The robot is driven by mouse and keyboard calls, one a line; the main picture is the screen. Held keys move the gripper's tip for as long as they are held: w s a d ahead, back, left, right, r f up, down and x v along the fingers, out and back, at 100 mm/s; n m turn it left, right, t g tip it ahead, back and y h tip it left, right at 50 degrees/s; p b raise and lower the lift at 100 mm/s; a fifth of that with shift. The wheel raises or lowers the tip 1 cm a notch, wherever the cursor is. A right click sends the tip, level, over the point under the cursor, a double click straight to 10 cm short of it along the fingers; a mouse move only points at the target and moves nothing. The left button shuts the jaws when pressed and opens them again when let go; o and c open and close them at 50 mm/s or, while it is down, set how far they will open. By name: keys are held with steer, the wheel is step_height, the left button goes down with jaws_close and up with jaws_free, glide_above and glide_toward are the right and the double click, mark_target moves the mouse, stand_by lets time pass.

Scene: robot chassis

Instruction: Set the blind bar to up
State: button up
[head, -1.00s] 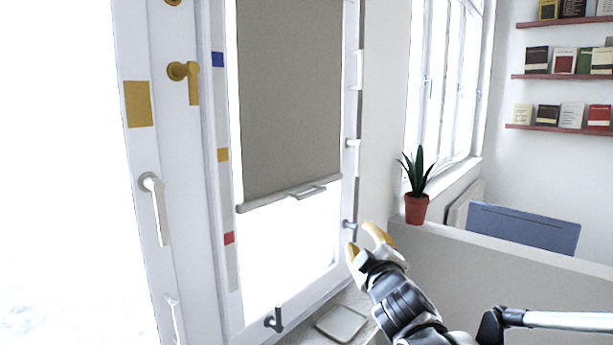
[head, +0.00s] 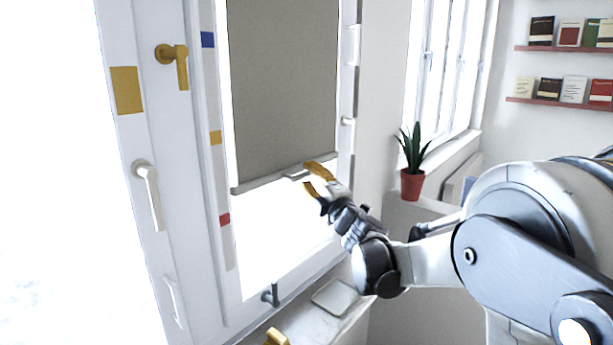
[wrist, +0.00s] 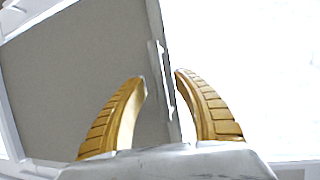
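The grey-brown roller blind (head: 285,85) hangs in the window frame, with the bright opening below its bar. The blind bar (head: 255,182) is a grey strip along its lower edge, between the levels of the yellow and red frame marks. A small handle (head: 294,176) sits near the bar's middle. My gripper (head: 305,177), with yellow fingers, is open at the handle. In the wrist view the bar (wrist: 157,30) and handle (wrist: 163,80) run between the two spread fingertips (wrist: 160,77). I cannot tell whether a finger touches the handle.
Blue (head: 208,40), yellow (head: 215,138) and red (head: 224,220) marks line the left frame. Window handles (head: 148,190) stick out at left, and a grey hook (head: 270,294) below. A potted plant (head: 412,183) stands right on a ledge.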

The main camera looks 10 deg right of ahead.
steer(key=shift+w+a+r, duration=0.1)
steer(key=shift+w+a, duration=0.05)
steer(key=shift+w, duration=0.5)
jaws_close()
steer(key=shift+r, duration=0.25)
step_height(320, 180, up, 53)
steer(key=p, duration=2.8)
steer(key=shift+f+p, duration=0.2)
steer(key=shift+p, duration=0.2)
steer(key=shift+w, duration=0.2)
